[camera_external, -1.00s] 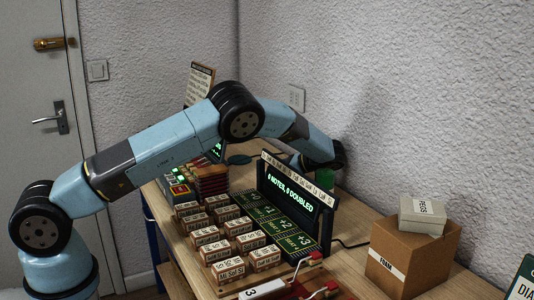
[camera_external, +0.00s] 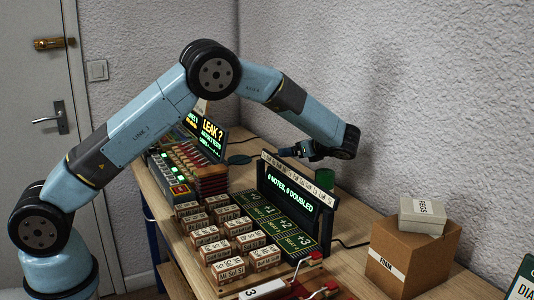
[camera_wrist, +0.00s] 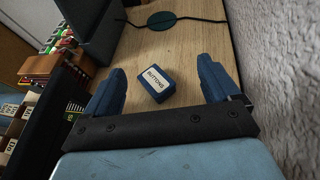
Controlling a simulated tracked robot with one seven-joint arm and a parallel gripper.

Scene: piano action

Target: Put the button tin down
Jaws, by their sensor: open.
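The button tin (camera_wrist: 157,84) is a small dark blue box with a white label reading BUTTONS. In the wrist view it rests on the wooden bench top, ahead of my gripper (camera_wrist: 162,88) and between the lines of its two blue fingers. The fingers are spread wide, and nothing is held between them. In the external view my gripper (camera_external: 290,152) is behind the lit display panel, above the bench. The tin cannot be made out there.
A dark round pad (camera_wrist: 174,20) with a cord lies beyond the tin. The wall (camera_wrist: 285,80) is close on the right. A cardboard box (camera_external: 412,256) stands at right.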

